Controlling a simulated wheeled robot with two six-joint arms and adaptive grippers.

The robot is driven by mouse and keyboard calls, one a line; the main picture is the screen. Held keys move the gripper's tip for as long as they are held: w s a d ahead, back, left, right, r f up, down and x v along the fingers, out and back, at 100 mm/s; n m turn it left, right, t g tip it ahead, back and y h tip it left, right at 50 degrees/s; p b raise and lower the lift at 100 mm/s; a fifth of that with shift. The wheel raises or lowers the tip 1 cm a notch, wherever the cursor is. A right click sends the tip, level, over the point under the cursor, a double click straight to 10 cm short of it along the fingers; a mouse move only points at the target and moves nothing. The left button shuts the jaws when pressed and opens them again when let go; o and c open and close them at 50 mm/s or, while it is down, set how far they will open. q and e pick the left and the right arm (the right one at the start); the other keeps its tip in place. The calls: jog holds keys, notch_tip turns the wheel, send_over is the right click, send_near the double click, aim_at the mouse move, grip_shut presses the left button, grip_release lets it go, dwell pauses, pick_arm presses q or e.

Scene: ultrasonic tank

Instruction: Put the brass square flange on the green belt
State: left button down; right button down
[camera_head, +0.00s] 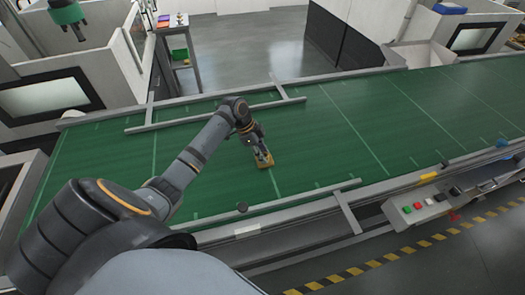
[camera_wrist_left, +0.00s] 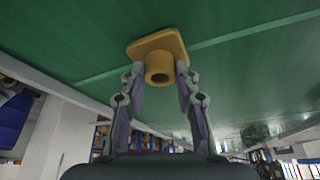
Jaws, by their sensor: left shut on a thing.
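The brass square flange (camera_head: 265,162) is a yellow-gold square plate with a round hollow collar. It is at my left gripper (camera_head: 261,153) over the green belt (camera_head: 340,125). In the left wrist view the flange (camera_wrist_left: 157,46) sits between the fingertips of the left gripper (camera_wrist_left: 160,80), which are shut on its collar, with the plate facing the green belt (camera_wrist_left: 70,45). I cannot tell whether the plate touches the belt or hangs just above it. My right gripper is not in view.
Grey rails (camera_head: 215,116) run along the belt's far side, and a near frame edge (camera_head: 300,203) borders it. A control box with coloured buttons (camera_head: 420,208) is at the near right. The belt around the flange is clear. A small table (camera_head: 174,30) stands behind.

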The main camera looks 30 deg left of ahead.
pick_arm(q)
jog(key=shift+f, duration=0.15)
jog(key=c, duration=1)
grip_release()
